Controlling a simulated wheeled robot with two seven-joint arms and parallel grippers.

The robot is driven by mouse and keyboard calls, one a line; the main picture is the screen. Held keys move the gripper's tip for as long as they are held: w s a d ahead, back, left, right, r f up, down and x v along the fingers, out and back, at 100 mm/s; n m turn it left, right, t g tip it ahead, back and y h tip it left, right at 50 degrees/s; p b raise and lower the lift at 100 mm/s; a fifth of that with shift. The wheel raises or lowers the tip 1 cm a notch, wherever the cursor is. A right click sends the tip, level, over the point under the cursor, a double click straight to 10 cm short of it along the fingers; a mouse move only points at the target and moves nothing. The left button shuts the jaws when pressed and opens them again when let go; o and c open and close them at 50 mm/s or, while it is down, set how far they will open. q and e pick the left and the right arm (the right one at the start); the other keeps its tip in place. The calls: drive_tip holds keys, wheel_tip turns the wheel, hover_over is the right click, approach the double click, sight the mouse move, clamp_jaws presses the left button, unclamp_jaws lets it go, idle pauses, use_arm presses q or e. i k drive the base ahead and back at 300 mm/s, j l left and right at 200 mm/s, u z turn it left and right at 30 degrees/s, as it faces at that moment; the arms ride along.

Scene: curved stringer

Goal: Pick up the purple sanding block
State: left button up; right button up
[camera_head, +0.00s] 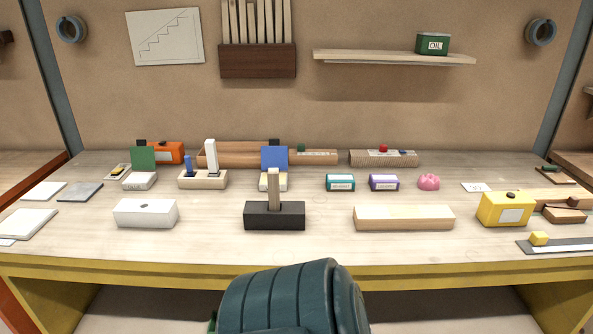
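A small purple block (384,182) with a white label lies on the workbench (320,248), right of the middle. It looks like the purple sanding block. A teal block (340,182) of like shape, also with a white label, lies just left of it, with a gap between them. A pink lumpy object (429,182) sits just to its right. Nothing covers the purple block from this view. Neither of my grippers shows in the head view.
A long pale wooden block (404,217) lies in front of the purple block. A dark block with an upright wooden piece (275,213) stands to the left, a yellow box (505,209) to the right. Behind is a wooden piece (383,159); a shelf (394,58) hangs above.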

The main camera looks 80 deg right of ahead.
sight(377, 183)
drive_tip(key=z, duration=3.2)
